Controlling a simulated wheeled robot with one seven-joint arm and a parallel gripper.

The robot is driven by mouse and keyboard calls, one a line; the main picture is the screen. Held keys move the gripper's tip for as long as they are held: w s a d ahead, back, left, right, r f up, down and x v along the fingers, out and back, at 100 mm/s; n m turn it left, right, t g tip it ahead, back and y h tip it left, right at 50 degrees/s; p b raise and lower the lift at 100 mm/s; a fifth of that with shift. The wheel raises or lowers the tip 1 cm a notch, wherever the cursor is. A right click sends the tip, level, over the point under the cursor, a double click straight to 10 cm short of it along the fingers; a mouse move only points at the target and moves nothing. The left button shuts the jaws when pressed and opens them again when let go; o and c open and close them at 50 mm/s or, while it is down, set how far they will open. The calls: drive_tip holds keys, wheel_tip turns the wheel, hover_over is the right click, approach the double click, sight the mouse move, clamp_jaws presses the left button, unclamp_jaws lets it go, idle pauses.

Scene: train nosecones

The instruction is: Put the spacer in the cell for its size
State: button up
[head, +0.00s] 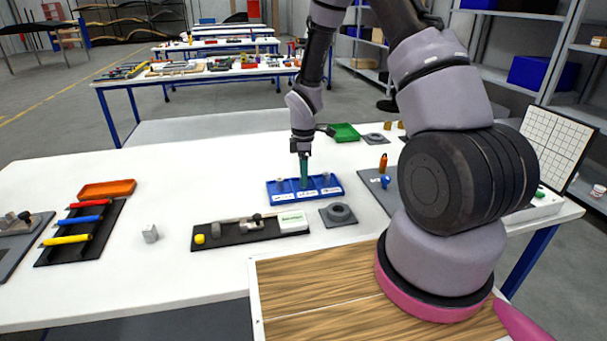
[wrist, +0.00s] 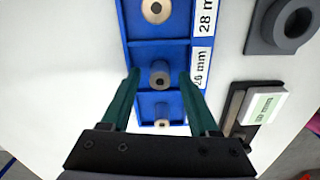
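The blue tray (head: 335,193) has three cells in a row with white size labels on its front edge. In the wrist view its labels (wrist: 204,15) read 28 mm and, partly covered, 26 mm. A grey round spacer with a dark centre hole (wrist: 160,80) stands in the middle cell. My gripper (head: 304,184) points down over the middle cell. Its green fingers (wrist: 159,74) are apart on either side of the middle spacer, with visible gaps.
In front lies a dark gauge board (head: 236,234) with a white display.

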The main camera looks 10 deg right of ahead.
wheel_tip(320, 180, up, 22)
drive_tip(key=s+d+m+t, duration=0.1)
drive_tip(key=s+d+m, duration=0.1)
drive_tip(key=s+m, duration=0.15)
drive_tip(key=s+d+r+m+t+y, duration=0.1)
drive_tip(key=s+d+r+m+t, duration=0.1)
drive_tip(key=s+r+m, duration=0.6)
drive_tip(key=s+d+r+m+t+y, duration=0.1)
drive_tip(key=s+r+m+t, duration=0.3)
drive_tip(key=s+r+m, duration=0.5)
drive_tip(key=shift+s+d+r, duration=0.4)
drive_tip(key=shift+s+r, duration=0.65)
drive_tip(key=shift+s, duration=0.25)
